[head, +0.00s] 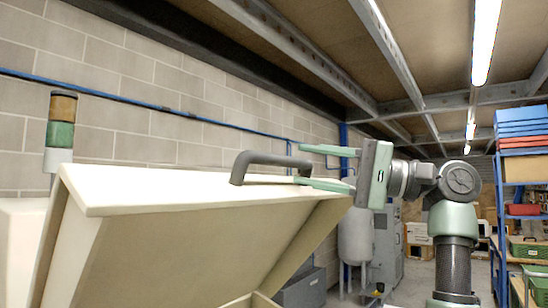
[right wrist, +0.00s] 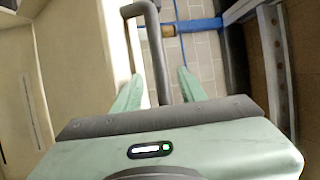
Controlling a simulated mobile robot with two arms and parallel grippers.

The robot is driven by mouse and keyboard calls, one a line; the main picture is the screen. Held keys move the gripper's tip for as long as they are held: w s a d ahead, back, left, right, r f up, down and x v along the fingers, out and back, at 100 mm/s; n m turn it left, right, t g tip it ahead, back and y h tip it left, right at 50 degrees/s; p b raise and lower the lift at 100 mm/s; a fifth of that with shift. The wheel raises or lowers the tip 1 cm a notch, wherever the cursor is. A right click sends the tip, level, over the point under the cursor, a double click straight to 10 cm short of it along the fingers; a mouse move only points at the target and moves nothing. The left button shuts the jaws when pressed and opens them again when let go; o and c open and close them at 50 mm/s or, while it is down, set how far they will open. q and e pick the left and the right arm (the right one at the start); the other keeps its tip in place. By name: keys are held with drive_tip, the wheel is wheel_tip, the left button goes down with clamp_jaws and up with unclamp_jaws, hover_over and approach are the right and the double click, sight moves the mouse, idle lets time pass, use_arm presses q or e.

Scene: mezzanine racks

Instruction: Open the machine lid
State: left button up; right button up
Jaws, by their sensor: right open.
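The cream machine lid (head: 170,215) stands raised and tilted in the head view, with its underside showing and a gap open below it. A dark grey bar handle (head: 265,158) is fixed on the lid's upper face. It also shows in the right wrist view (right wrist: 155,50). My right gripper (head: 300,165) is open at the right end of the handle. Its green fingers lie on either side of the bar, and I cannot tell whether either touches it. My left gripper is not in view.
A signal light post (head: 61,134) with orange and green bands stands at the left. A block wall lies behind the lid. A grey tank (head: 355,240) and a blue rack (head: 503,200) with bins stand farther right. Ceiling beams run overhead.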

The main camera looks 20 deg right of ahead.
sight(288, 162)
drive_tip(key=p+x, duration=0.1)
drive_tip(key=x, duration=0.1)
drive_tip(key=shift+w+a+r, duration=0.1)
drive_tip(key=shift+a+r, duration=0.15)
drive_tip(key=shift+a, duration=0.05)
drive_tip(key=x, duration=0.1)
drive_tip(key=p+x, duration=0.1)
drive_tip(key=shift+w+a+f, duration=0.15)
drive_tip(key=shift+w+a, duration=0.25)
drive_tip(key=shift+a, duration=0.1)
drive_tip(key=shift+d, duration=0.15)
clamp_jaws()
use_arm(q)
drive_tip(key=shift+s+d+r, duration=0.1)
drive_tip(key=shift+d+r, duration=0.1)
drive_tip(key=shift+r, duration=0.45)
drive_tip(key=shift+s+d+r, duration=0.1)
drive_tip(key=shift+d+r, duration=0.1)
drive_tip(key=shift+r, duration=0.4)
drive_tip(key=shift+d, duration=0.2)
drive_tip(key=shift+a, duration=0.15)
